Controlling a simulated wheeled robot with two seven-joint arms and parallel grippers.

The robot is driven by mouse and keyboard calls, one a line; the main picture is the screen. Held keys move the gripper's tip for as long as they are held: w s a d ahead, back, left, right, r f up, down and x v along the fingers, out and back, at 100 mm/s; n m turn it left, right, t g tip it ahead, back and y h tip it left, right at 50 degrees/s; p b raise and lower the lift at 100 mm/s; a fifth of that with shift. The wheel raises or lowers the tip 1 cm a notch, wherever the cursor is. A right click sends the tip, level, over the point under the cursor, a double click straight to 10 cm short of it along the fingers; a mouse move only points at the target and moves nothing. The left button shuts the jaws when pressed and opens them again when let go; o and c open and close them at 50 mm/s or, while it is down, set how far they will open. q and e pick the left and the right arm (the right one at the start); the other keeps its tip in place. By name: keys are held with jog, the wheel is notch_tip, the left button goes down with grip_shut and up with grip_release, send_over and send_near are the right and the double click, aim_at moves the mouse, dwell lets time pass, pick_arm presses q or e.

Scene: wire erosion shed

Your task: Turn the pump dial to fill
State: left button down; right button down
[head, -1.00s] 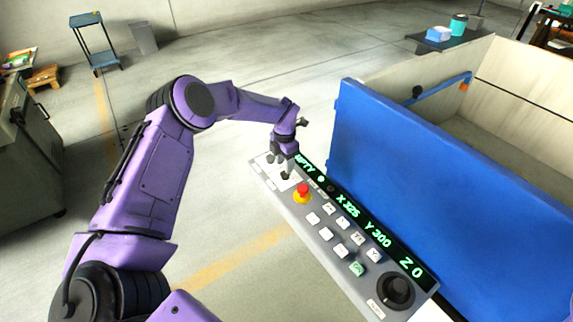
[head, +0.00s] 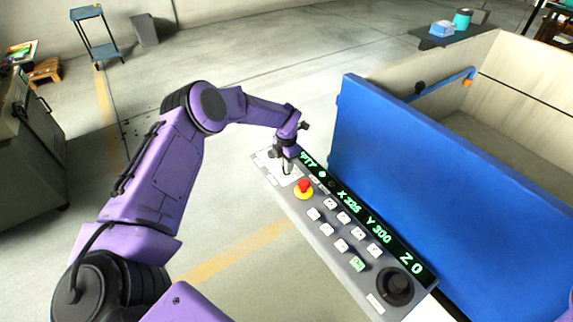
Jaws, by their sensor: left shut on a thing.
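The grey control panel (head: 325,255) slopes from the middle of the head view down to the lower right. My left gripper (head: 286,168) points down at the white plate (head: 268,162) at the panel's far left end. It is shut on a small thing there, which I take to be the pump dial. The gripper mostly hides the dial, so its pointing direction cannot be told. The marks on the plate are too small to read. The green display (head: 365,220) reads X 325, Y 300, Z 0, with its left end partly covered. My right gripper is not in view.
A red emergency button (head: 304,187) on a yellow base sits close to the gripper. Several white keys, a green key (head: 357,264) and a large black knob (head: 395,287) lie farther along. A blue tank wall (head: 440,190) stands right behind the panel. Floor on the left is open.

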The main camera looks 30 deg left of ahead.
pick_arm(q)
jog(key=shift+f+n+b, duration=0.2)
jog(key=shift+n+b, duration=0.3)
jog(key=shift+b, duration=0.2)
jog(key=n+b, duration=0.6)
jog(key=shift+b, duration=0.4)
jog(key=shift+r+n+b, duration=0.2)
jog(key=shift+n+b, duration=1.45)
jog(key=shift+n, duration=0.25)
jog(key=c, duration=1.1)
grip_release()
jog(key=shift+o, duration=0.2)
notch_tip(320, 180, up, 11)
jog(key=b, duration=0.1)
jog(key=shift+f, duration=0.2)
